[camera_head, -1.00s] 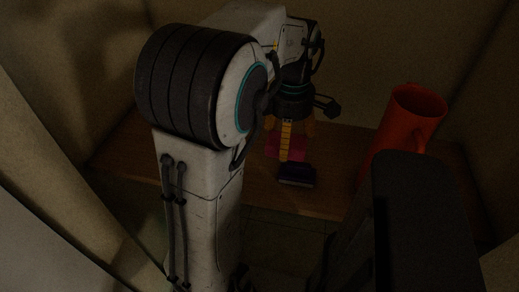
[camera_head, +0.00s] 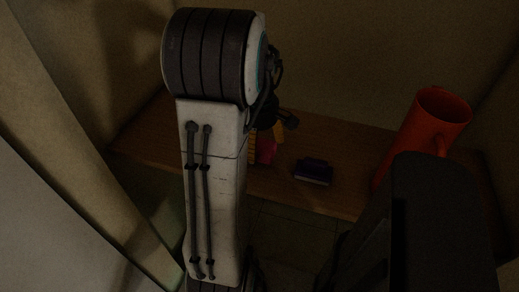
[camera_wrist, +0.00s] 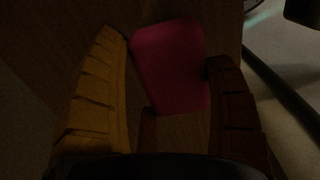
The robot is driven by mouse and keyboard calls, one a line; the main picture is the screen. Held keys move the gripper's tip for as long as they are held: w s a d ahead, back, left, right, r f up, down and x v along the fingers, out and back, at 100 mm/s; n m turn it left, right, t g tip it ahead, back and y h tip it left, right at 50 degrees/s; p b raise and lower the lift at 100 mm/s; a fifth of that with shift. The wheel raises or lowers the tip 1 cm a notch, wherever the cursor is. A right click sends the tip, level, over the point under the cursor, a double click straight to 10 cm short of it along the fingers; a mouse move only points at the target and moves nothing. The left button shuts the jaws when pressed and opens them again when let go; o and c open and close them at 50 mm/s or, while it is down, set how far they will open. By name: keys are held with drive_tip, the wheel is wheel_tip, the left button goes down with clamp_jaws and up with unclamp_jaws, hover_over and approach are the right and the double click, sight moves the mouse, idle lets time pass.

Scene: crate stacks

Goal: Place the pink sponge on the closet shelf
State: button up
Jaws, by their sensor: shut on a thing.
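The pink sponge (camera_wrist: 168,66) lies between the yellow fingers of my gripper (camera_wrist: 166,50) in the wrist view, with the wooden shelf surface behind it. In the head view only a small part of the sponge (camera_head: 266,150) shows, beside my arm and over the shelf board. My gripper (camera_head: 265,140) is shut on the sponge and mostly hidden behind my arm. The wooden closet shelf (camera_head: 330,196) spans the middle of the head view. I cannot tell whether the sponge touches the shelf.
A dark purple block-like object (camera_head: 313,172) lies on the shelf, right of the sponge. Beige closet walls (camera_head: 365,65) enclose the back and sides. Bare board shows between the sponge and the purple object.

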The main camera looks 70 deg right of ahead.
sight(259, 151)
drive_tip(key=shift+f, duration=1.65)
drive_tip(key=shift+f, duration=0.2)
drive_tip(key=o, duration=0.9)
drive_tip(key=shift+c, duration=0.2)
drive_tip(key=shift+r, duration=0.1)
